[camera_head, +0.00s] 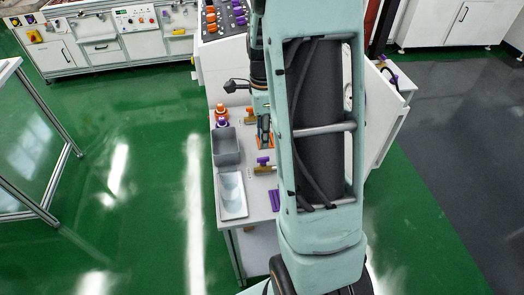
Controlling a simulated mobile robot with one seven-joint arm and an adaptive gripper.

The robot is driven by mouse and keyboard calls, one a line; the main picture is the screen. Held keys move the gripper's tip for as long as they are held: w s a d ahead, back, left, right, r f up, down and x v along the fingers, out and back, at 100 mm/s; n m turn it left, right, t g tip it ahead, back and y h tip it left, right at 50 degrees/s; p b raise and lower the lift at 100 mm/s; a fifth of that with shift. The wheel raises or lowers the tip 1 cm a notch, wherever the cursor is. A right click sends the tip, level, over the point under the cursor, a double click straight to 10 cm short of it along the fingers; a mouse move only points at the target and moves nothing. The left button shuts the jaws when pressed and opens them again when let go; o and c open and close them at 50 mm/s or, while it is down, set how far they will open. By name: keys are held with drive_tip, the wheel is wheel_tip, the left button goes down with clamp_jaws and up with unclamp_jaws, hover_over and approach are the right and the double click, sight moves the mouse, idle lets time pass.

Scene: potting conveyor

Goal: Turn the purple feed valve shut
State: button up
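A small brass valve with a purple handle (263,161) is on the white bench, right of the grey bin and partly beside my arm. My arm runs up the middle of the view and hides much of the bench's right side. What looks like my gripper (264,131) is a small dark shape at the arm's far end, above the purple-handled valve in the picture. I see a gap between it and the purple handle. Its fingers are too small to tell open from shut.
The white bench (231,211) holds a grey bin (225,147), a white tray (233,196), a purple piece (274,199), and orange and purple bottles (221,116). A panel of orange and purple knobs (226,18) stands behind.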

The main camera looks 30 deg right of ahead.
sight(263, 158)
wheel_tip(263, 158, down, 9)
idle(0.3)
drive_tip(key=shift+c, duration=0.2)
clamp_jaws()
